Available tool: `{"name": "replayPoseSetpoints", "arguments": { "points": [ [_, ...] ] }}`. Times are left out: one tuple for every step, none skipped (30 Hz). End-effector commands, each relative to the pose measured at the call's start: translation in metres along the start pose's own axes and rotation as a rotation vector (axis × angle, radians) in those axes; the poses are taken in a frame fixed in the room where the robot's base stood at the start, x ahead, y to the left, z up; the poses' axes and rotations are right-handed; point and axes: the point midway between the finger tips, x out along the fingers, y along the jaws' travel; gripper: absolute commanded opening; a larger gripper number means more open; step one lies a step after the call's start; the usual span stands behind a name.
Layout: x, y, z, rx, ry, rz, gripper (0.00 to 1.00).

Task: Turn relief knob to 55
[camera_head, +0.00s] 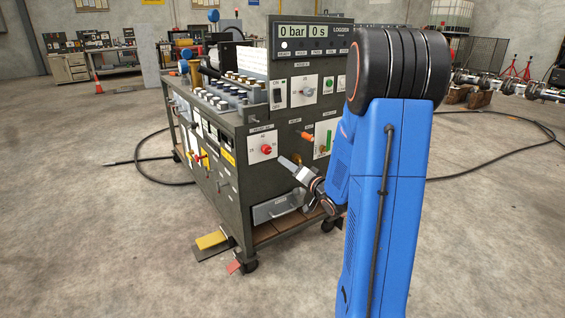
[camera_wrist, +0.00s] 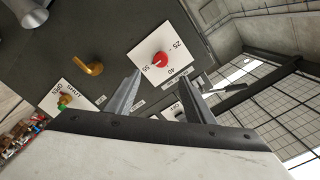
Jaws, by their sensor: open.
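The red relief knob (camera_head: 266,149) sits on a white plate on the dark front panel of the bench cart. In the wrist view the red knob (camera_wrist: 160,59) shows on its plate with the marks 25, 40 and 55 around it. I cannot clearly tell which mark it points to. My gripper (camera_head: 284,163) is just right of and below the knob in the head view. In the wrist view my gripper (camera_wrist: 160,77) is open, its two fingers spread below the knob with the knob lying between their lines. No contact with the knob is visible.
A display (camera_head: 303,32) reads 0 bar and 0 s. A grey drawer (camera_head: 276,208) sits below.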

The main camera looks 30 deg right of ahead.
Motion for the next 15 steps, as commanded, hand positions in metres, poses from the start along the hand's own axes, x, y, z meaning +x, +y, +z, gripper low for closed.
{"name": "replayPoseSetpoints", "arguments": {
  "points": [
    [-0.007,0.0,-0.001,-0.001,0.002,0.001,0.49],
    [-0.01,0.0,-0.001,-0.001,0.002,0.0,0.49],
    [-0.013,0.0,-0.001,-0.001,0.002,0.0,0.49],
    [-0.015,0.0,-0.001,-0.001,0.001,0.0,0.49],
    [-0.017,0.0,0.0,0.0,0.001,0.0,0.49],
    [-0.019,0.0,0.0,0.0,0.001,0.0,0.49],
    [-0.02,0.0,0.0,0.0,0.001,0.0,0.49],
    [-0.021,0.0,0.0,0.0,0.001,0.0,0.49],
    [-0.021,0.0,0.0,0.0,0.0,0.0,0.49],
    [-0.021,0.0,0.0,0.0,0.0,-0.001,0.49],
    [-0.021,0.0,0.0,0.0,0.0,-0.001,0.49],
    [-0.021,0.0,0.0,0.0,0.0,-0.001,0.49],
    [-0.021,0.0,0.0,0.0,0.0,-0.001,0.49],
    [-0.021,0.0,0.0,0.0,0.0,-0.001,0.49],
    [-0.021,0.0,0.0,0.0,0.0,-0.001,0.49]
  ]
}}
